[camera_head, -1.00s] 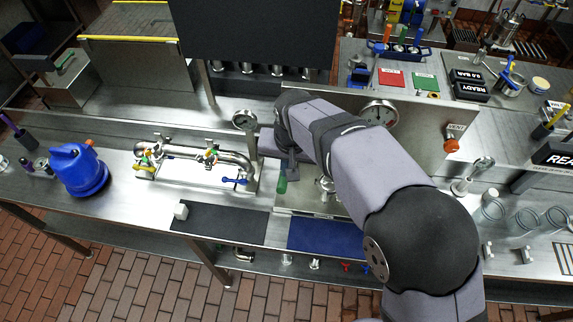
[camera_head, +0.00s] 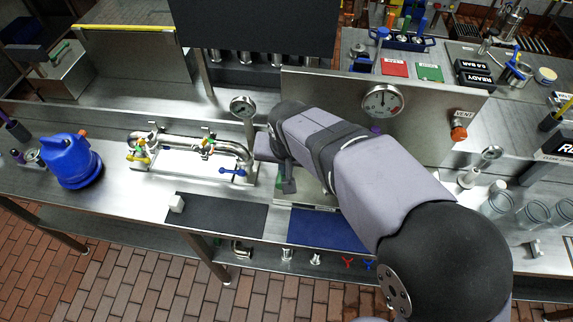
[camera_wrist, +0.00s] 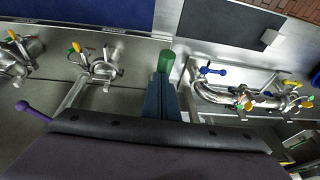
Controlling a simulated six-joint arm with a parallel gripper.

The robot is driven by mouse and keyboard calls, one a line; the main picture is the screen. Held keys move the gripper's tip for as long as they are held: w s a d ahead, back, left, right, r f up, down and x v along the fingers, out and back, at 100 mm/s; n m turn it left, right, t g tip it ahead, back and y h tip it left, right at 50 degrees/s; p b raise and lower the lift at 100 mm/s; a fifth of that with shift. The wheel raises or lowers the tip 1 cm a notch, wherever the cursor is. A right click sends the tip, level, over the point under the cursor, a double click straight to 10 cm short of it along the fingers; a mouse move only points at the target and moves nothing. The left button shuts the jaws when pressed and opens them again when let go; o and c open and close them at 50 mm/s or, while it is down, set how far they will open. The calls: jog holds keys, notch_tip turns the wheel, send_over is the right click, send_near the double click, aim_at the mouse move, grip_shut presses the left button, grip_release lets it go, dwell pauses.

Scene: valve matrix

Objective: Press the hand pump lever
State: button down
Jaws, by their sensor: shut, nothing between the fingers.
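A green grip (camera_wrist: 166,62), which looks like the hand pump lever's handle, stands out just beyond my fingertips in the wrist view. In the head view my gripper and arm cover most or all of it. My gripper (camera_head: 289,186) is shut and empty, pointing down over the bench behind the mats. Its fingers (camera_wrist: 160,88) overlap the grip's near end in the wrist view. I cannot tell whether they touch it. The rest of the pump is hidden by my arm.
A pipe loop with coloured valves (camera_head: 190,148) and a gauge (camera_head: 242,107) stands left of my gripper. A dark mat (camera_head: 225,216) and a blue mat (camera_head: 325,228) lie along the front. A blue jug (camera_head: 68,160) stands far left. A purple-handled lever (camera_wrist: 32,110) shows in the wrist view.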

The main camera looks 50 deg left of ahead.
jog(key=f+b, duration=0.1)
jog(key=f, duration=0.1)
jog(key=f+b, duration=0.1)
jog(key=b, duration=0.1)
jog(key=s+d+f+b, duration=0.1)
jog(key=f, duration=0.1)
jog(key=shift+s+d+f, duration=0.1)
jog(key=shift+f, duration=0.25)
jog(key=shift+d+f, duration=0.1)
jog(key=shift+d, duration=0.1)
jog(key=shift+s, duration=0.1)
jog(key=b+v, duration=0.1)
jog(key=v, duration=1.3)
jog(key=shift+d, duration=0.4)
